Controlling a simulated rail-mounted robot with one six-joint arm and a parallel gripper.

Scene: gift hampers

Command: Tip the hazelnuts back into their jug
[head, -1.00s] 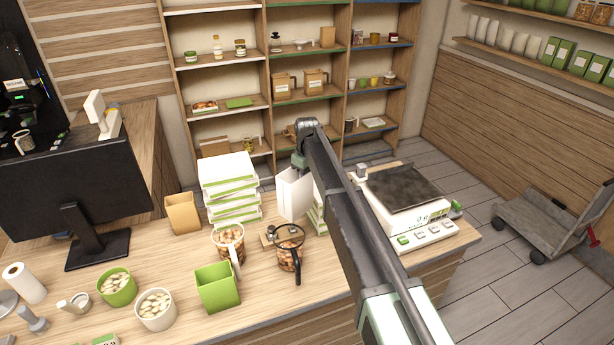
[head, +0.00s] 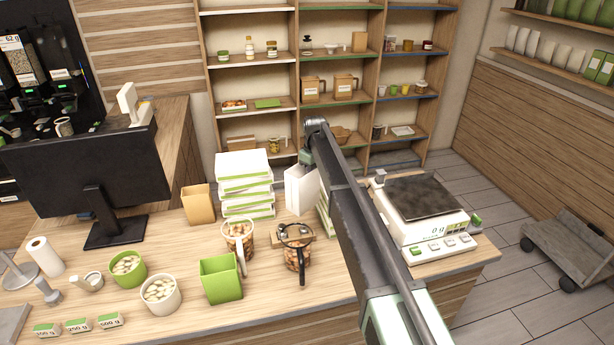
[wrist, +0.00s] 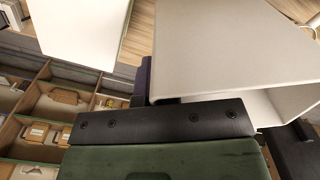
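My gripper (wrist: 215,120) has its dark fingers on either side of a white square pot (wrist: 225,50) and appears shut on it. In the head view the white pot (head: 301,188) hangs below my wrist, beside the stacked boxes; its contents cannot be seen there. In the wrist view its open mouth faces the lower right and the bit of inside that shows is pale, with no nuts visible. Two jugs of brown nuts stand in front: one with a white handle (head: 238,241) and one with a black handle (head: 297,256). I cannot tell which nuts are hazelnuts.
A stack of white-and-green boxes (head: 243,172) stands left of the pot. A scale (head: 432,232) reading 0 g is at right. A green square pot (head: 221,280), a tan pot (head: 198,205), tubs of pale nuts (head: 160,292) and a monitor (head: 80,180) share the counter (head: 270,312).

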